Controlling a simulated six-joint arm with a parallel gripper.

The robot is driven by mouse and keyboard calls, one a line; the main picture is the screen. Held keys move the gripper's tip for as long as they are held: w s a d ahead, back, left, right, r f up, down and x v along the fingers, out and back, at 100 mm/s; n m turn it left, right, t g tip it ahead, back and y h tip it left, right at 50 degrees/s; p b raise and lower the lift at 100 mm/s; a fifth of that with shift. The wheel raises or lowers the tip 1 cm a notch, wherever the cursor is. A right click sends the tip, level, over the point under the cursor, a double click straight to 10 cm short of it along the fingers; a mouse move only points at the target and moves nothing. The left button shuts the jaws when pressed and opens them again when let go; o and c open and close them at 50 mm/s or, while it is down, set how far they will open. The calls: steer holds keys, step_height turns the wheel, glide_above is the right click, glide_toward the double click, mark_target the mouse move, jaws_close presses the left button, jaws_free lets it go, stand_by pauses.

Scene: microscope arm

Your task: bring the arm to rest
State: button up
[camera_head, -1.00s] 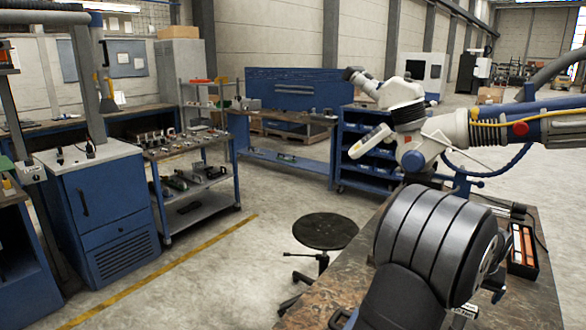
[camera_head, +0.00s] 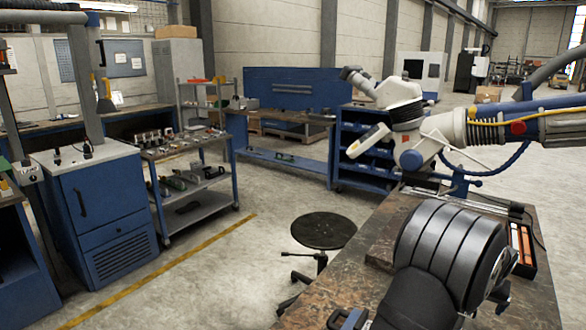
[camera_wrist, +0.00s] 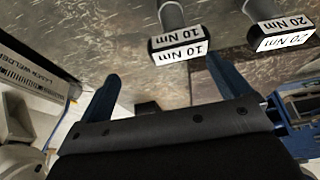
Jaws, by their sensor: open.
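My gripper (camera_wrist: 162,68) shows in the wrist view with its two blue fingers spread wide apart. Nothing is held between them. In the head view, my dark ribbed arm stands over the workbench (camera_head: 395,220) at the lower right, and I cannot make out the fingers clearly there. The microscope head (camera_head: 402,92), white and blue, hangs on its jointed microscope arm (camera_head: 490,130) above the back of the bench. It is apart from my arm.
In the wrist view, tools labelled 10 Nm (camera_wrist: 180,46) and 20 Nm (camera_wrist: 284,32) lie beyond the fingers. An open black tray (camera_head: 522,245) sits on the bench's right side. A round stool (camera_head: 323,231) stands left of the bench. Open floor lies further left.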

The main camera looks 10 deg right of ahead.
steer(key=s+r, duration=0.5)
steer(key=s, duration=0.3)
steer(key=w+a, duration=0.5)
steer(key=a, duration=0.6)
steer(key=w+a+n, duration=0.1)
steer(key=w+a, duration=0.5)
steer(key=a, duration=0.6)
steer(key=shift+a+r, duration=0.15)
steer(key=shift+r, duration=0.05)
steer(key=s+d, duration=0.3)
steer(key=d, duration=0.6)
steer(key=s+d, duration=0.4)
steer(key=d, duration=0.6)
steer(key=shift+s+r+m, duration=0.15)
steer(key=shift+s+m, duration=0.05)
steer(key=shift+m, duration=0.2)
